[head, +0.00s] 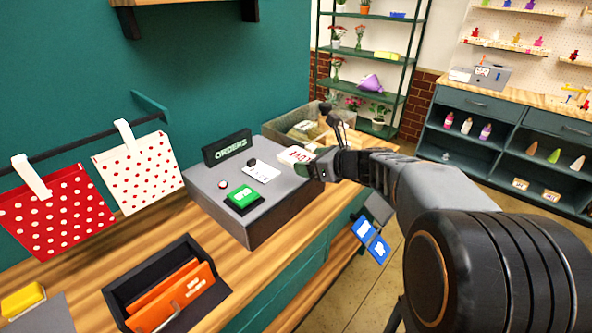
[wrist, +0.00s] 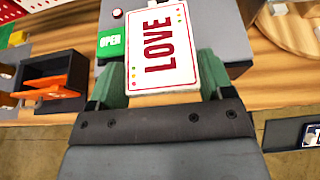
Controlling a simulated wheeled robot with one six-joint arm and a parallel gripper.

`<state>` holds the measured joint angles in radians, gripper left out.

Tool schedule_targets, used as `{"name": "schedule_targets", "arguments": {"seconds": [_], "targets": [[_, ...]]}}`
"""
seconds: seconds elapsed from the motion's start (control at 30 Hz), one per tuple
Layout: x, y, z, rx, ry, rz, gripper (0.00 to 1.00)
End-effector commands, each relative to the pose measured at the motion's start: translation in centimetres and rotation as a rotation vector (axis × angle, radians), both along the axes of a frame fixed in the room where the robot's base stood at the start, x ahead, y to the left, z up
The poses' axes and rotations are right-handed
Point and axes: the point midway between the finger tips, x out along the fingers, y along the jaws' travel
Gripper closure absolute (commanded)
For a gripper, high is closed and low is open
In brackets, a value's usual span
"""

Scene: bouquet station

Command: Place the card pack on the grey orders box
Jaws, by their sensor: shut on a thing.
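The card pack (wrist: 158,48) is white with a red border and the word LOVE. My gripper (wrist: 160,82) is shut on its near end, with a green finger pad on each side. In the head view the card pack (head: 291,156) shows at the tip of my gripper (head: 312,166), at the right edge of the grey orders box (head: 208,187). In the wrist view the pack overlaps the box top (wrist: 216,22). I cannot tell whether the pack touches the box.
A black tray with orange folders (head: 166,288) stands front left.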

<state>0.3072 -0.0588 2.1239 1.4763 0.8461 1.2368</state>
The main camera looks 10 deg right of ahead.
Motion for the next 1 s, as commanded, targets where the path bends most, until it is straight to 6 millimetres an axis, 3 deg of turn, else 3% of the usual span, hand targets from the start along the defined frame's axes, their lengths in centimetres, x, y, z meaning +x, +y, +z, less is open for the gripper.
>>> {"name": "schedule_targets", "arguments": {"seconds": [0.2,0.4,0.77,1.0], "targets": [[5.7,0.0,-2.5,0.002,0.006,-0.003,0.51],[8.5,0.1,-5.9,0.002,0.005,-0.003,0.51],[10.4,0.3,-8.2,0.000,0.001,-0.001,0.51],[10.7,0.3,-11.0,0.002,0.003,0.000,0.51]]}}
